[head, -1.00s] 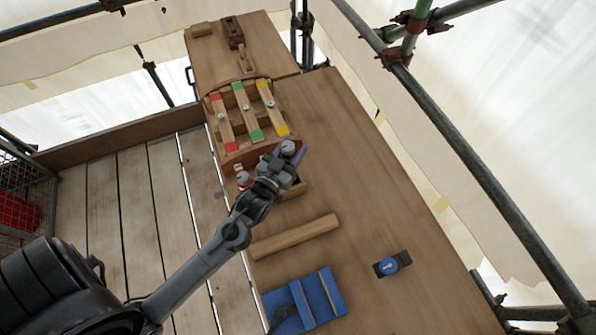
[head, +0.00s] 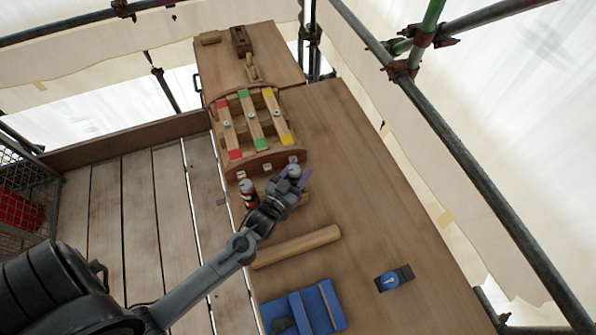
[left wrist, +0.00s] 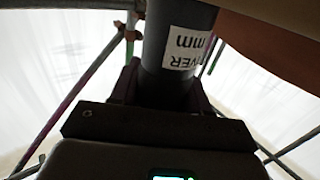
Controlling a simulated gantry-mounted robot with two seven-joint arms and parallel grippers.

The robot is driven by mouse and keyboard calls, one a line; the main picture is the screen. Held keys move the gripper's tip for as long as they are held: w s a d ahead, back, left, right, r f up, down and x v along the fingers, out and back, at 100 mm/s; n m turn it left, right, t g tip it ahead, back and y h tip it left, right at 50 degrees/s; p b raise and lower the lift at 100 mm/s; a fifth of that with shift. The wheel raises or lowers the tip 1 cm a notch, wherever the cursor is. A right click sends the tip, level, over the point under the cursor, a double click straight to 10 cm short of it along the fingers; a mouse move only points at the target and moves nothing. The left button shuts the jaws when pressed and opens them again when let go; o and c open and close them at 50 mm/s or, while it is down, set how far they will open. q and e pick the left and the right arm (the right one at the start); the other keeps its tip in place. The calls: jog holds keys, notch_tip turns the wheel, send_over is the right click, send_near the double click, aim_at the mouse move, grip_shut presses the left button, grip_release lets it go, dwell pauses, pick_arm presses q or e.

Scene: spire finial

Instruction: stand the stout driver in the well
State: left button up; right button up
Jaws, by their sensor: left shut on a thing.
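The stout driver (head: 294,172) is a grey cylinder, and only its end shows above my left gripper in the head view. In the left wrist view the driver (left wrist: 177,40) is a thick grey shaft with a white label ending in "VER" and "mm". My left gripper (head: 295,178) is shut on it, with purple fingers on either side. The gripper is over the bench just in front of the curved wooden rack. A small wooden part (head: 304,199) shows behind the gripper, mostly hidden. I cannot make out the well's opening. My right gripper is not in view.
The rack (head: 263,160) has three colour-ended slats. A red and white can (head: 248,193) stands left of my gripper. The bench's right side (head: 370,190) is largely clear.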

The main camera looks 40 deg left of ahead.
pick_arm(q)
jog(key=o, duration=0.8)
jog(key=shift+f, duration=0.2)
jog(key=o, duration=0.5)
